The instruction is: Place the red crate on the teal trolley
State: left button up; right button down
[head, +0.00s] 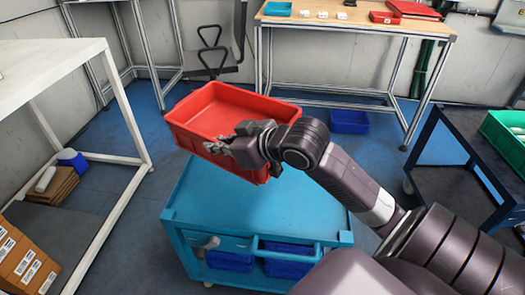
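The red crate (236,101) is an open, empty-looking bin in the middle of the head view. It is held above the back of the teal trolley (253,207) and looks slightly tilted. My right gripper (218,146) is at the crate's near side, with its fingers at the near rim, and looks shut on it. The gripper and wrist hide part of the crate's near wall. The trolley's top is bare where it shows. My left gripper is not in view.
A white table (48,60) stands at left, with cardboard boxes (22,262) below. A wooden workbench (350,22) with small items is at the back, a chair (210,55) beside it. A dark trolley with a green crate (508,138) stands at right. Blue bins (288,267) sit under the teal top.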

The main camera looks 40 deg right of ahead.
aim_at(218, 131)
jog(key=w+d+m+h+b, duration=0.1)
jog(key=d+b, duration=0.1)
jog(key=w+d+f+m+h+b, duration=0.1)
jog(key=w+d+m+h+b, duration=0.1)
jog(key=shift+w+d+f, duration=0.1)
jog(key=shift+d+f, duration=0.05)
jog(key=shift+f, duration=0.05)
jog(key=shift+w+d+r+m+h+b, duration=0.15)
jog(key=shift+w+d+m+h+b, duration=0.2)
jog(key=shift+d+m+b, duration=0.3)
jog(key=shift+s, duration=0.1)
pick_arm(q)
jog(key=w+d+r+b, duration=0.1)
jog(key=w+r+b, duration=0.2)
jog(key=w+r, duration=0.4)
pick_arm(e)
jog(key=shift+m, duration=0.25)
jog(key=shift+f+b, duration=1.7)
jog(key=shift+f, duration=8.25)
jog(key=c, duration=2.2)
grip_release()
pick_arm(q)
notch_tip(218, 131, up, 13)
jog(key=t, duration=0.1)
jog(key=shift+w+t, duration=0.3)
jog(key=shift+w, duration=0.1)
pick_arm(e)
jog(key=shift+o, duration=0.2)
